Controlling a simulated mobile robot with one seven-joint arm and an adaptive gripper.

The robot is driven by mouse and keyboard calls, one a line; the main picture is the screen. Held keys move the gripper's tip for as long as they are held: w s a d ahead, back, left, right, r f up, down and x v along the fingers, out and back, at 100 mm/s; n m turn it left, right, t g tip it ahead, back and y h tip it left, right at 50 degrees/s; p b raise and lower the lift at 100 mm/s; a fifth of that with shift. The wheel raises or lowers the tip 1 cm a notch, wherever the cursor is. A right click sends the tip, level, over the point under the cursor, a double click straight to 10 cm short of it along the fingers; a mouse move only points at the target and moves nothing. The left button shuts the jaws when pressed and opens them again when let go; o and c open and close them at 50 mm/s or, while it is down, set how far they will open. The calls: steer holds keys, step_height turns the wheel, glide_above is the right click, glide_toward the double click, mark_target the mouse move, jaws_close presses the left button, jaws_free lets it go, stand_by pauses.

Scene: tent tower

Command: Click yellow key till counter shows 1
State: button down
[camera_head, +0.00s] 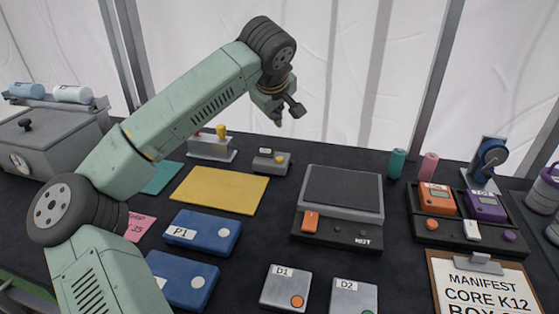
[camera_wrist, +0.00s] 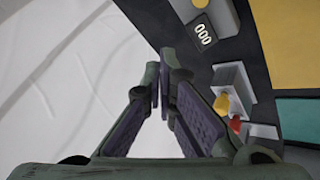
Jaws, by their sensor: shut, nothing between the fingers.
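The counter (camera_head: 270,161) is a small grey box behind the yellow mat, with a dark display and a yellow key (camera_head: 280,158) on its right part.
A stand with red and yellow knobs (camera_head: 212,146) is left of the counter; it also shows in the wrist view (camera_wrist: 232,90). A yellow mat (camera_head: 220,190), blue P1 box (camera_head: 203,233) and scale (camera_head: 340,212) lie in front. A green cylinder (camera_head: 397,162) stands right.

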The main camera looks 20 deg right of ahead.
mark_target(276, 158)
step_height(276, 158, down, 8)
steer(key=b, duration=0.4)
steer(key=shift+r+b, duration=0.15)
steer(key=shift+b, duration=0.25)
stand_by(0.9)
steer(key=shift+f+b, duration=0.4)
steer(key=shift+f+b, duration=0.45)
steer(key=shift+f, duration=0.1)
stand_by(0.5)
steer(key=shift+r, duration=0.1)
steer(key=shift+r+p, duration=0.6)
steer(key=shift+r, duration=0.25)
steer(key=shift+r, duration=0.1)
steer(key=shift+r+p, duration=1.7)
steer(key=shift+r, duration=0.75)
